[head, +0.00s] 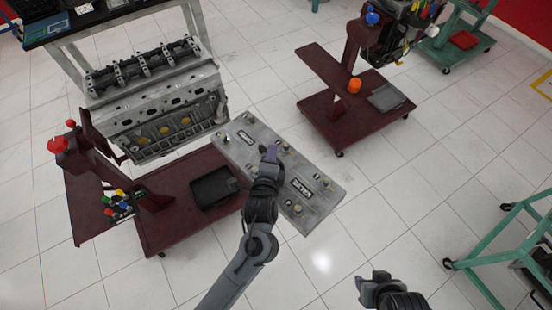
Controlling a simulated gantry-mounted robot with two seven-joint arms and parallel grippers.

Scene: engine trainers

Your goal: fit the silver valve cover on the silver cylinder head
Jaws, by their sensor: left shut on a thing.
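The silver valve cover (240,143) is a long flat grey plate with two dark label plates and several small fittings on top. My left gripper (271,154) is shut on it near its middle, and the arm hides part of the cover. The cover hangs over the floor, right of the silver engine. The silver cylinder head (150,98) is the upper part of this engine, with an exposed valve train (145,65) along its top. My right gripper (372,288) is at the bottom right, empty and away from the cover; its jaw opening is unclear.
The engine is on a dark red stand whose base (170,235) carries a black tray (212,188). A second red stand (330,125) is at the upper right. A black-topped bench (90,22) is behind the engine. Green stands are at right. Tiled floor between is clear.

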